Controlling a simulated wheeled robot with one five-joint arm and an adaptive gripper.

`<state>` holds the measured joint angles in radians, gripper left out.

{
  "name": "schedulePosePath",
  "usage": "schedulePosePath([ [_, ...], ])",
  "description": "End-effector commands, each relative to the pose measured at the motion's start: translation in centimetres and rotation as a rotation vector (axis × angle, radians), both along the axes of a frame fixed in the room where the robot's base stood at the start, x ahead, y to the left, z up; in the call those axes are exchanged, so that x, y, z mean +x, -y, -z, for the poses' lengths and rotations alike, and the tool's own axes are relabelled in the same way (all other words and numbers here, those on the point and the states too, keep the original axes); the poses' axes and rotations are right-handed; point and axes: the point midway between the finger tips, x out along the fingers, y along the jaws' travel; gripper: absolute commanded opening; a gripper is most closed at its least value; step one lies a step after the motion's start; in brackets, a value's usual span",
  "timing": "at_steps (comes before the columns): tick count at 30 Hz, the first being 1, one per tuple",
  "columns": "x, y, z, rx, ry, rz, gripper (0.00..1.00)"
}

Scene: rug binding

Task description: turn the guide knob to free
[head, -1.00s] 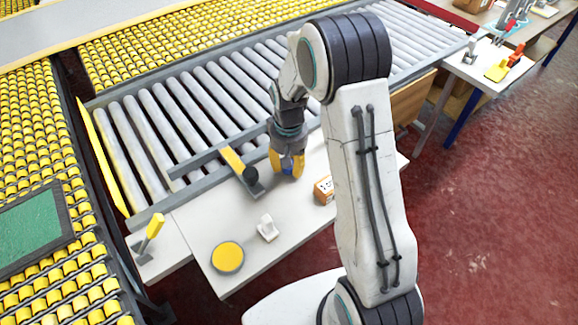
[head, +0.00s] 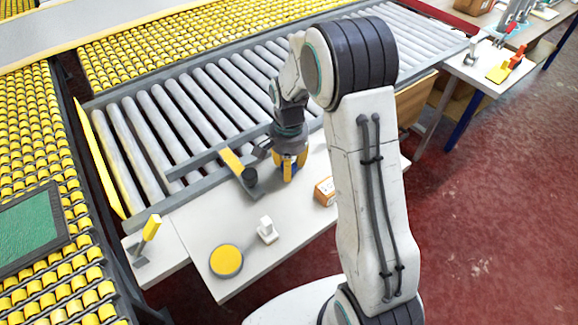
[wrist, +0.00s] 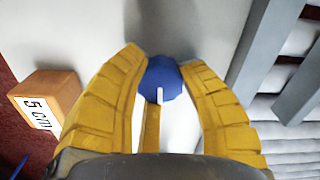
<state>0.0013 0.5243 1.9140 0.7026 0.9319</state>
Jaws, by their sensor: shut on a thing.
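The guide knob (wrist: 163,78) is blue and faceted, with a white pointer line on its face. In the wrist view it sits between the tips of my gripper (wrist: 165,68), and the line points toward the bottom of the picture. The yellow fingers are shut on the knob from both sides. No free or locked marking around the knob is readable.
An orange box (head: 325,191) labelled "5 cm" in the wrist view stands close to the right of my gripper. A yellow-and-grey guide arm (head: 237,167) with a black knob stands just left. A white block (head: 267,230) and a yellow disc (head: 226,261) are nearer. Rollers (head: 180,120) lie behind.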

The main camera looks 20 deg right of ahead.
Motion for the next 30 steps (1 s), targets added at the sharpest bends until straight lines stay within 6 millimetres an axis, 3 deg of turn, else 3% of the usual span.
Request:
schedulePosePath([
  [22, -0.18, 0.03, 0.19, 0.0, -0.006, 0.079, 0.05],
  [23, -0.18, 0.03, 0.19, 0.0, -0.006, 0.079, 0.4],
  [30, -0.09, 0.02, 0.1, 0.0, -0.004, 0.078, 0.61],
])
